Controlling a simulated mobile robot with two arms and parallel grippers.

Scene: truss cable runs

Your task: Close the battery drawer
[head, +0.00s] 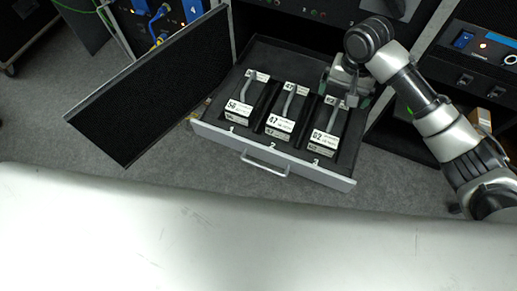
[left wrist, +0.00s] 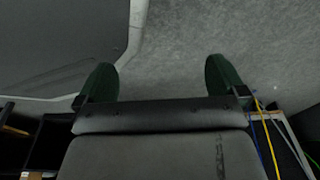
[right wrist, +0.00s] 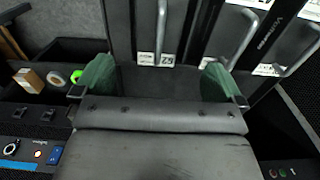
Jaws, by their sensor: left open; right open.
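The battery drawer (head: 325,176) is pulled out of the rack in the head view, with its bar handle (head: 265,166) on the pale front. It holds three batteries in slots: a left one (head: 237,107), a middle one (head: 281,124) and a right one (head: 323,144), each with a grey handle. My right gripper (head: 345,88) is open above the rear right of the drawer, near the right battery. In the right wrist view this gripper (right wrist: 157,76) has a battery handle (right wrist: 161,30) ahead between its fingers, not gripped. My left gripper (left wrist: 160,78) is open and empty, seen only in the left wrist view.
A dark-panelled door (head: 150,95) stands swung open left of the drawer. A box with tape rolls (right wrist: 30,80) and a switch panel (right wrist: 35,150) lie beside my right gripper. A pale surface (head: 250,240) fills the foreground, with grey carpet between it and the drawer.

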